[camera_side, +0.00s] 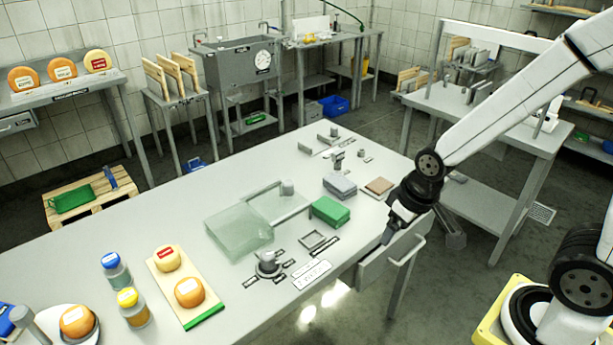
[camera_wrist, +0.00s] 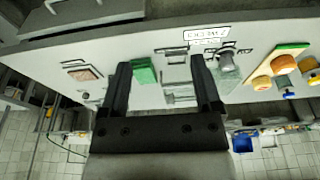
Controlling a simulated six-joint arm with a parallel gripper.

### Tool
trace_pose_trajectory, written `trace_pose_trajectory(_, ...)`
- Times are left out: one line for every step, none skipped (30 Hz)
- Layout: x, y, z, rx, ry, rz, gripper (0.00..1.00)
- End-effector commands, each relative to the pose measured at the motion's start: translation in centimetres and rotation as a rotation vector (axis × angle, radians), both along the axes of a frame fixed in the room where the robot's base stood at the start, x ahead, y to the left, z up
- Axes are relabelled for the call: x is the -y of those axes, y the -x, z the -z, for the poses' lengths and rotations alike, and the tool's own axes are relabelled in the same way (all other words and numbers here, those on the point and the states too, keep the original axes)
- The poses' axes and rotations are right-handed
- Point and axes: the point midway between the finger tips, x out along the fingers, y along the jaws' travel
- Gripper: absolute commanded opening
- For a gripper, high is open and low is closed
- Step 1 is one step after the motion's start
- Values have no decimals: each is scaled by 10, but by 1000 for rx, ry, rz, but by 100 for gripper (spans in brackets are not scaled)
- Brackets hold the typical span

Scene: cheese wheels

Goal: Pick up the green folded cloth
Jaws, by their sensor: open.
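The green folded cloth (camera_side: 329,210) lies flat on the grey table near its right edge. In the wrist view the cloth (camera_wrist: 144,71) shows between my finger outlines, close beside the left finger. My gripper (camera_side: 387,238) is open and empty. In the side view it hangs to the right of the cloth, near the table's edge, apart from it. In the wrist view both fingers of my gripper (camera_wrist: 160,65) are spread wide.
A grey folded cloth (camera_side: 340,185) and a brown square (camera_side: 379,186) lie behind the green cloth. A glassy translucent block (camera_side: 238,230) stands to its left, a small square frame (camera_side: 313,240) in front. An open drawer (camera_side: 392,258) juts out below the table edge.

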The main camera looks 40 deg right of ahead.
Motion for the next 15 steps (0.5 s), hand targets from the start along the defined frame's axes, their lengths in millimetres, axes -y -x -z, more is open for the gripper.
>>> trace_pose_trajectory(0, 0, 0, 0, 0, 0, 94)
trace_pose_trajectory(0, 0, 0, 0, 0, 0, 100)
trace_pose_trajectory(0, 0, 0, 0, 0, 0, 100)
trace_pose_trajectory(0, 0, 0, 0, 0, 0, 100)
trace_pose_trajectory(0, 0, 0, 0, 0, 0, 100)
trace_pose_trajectory(0, 0, 0, 0, 0, 0, 100)
trace_pose_trajectory(0, 0, 0, 0, 0, 0, 100)
trace_pose_trajectory(0, 0, 0, 0, 0, 0, 100)
trace_pose_trajectory(0, 0, 0, 0, 0, 0, 100)
trace_pose_trajectory(0, -1, 0, 0, 0, 0, 100)
trace_pose_trajectory(0, -2, 0, -1, 0, 0, 100)
trace_pose_trajectory(0, -4, 0, -2, 0, -1, 100)
trace_pose_trajectory(1, -6, 0, -3, 1, -1, 100)
trace_pose_trajectory(1, -8, 0, -5, 1, -1, 100)
trace_pose_trajectory(2, -12, 0, -8, 1, -2, 100)
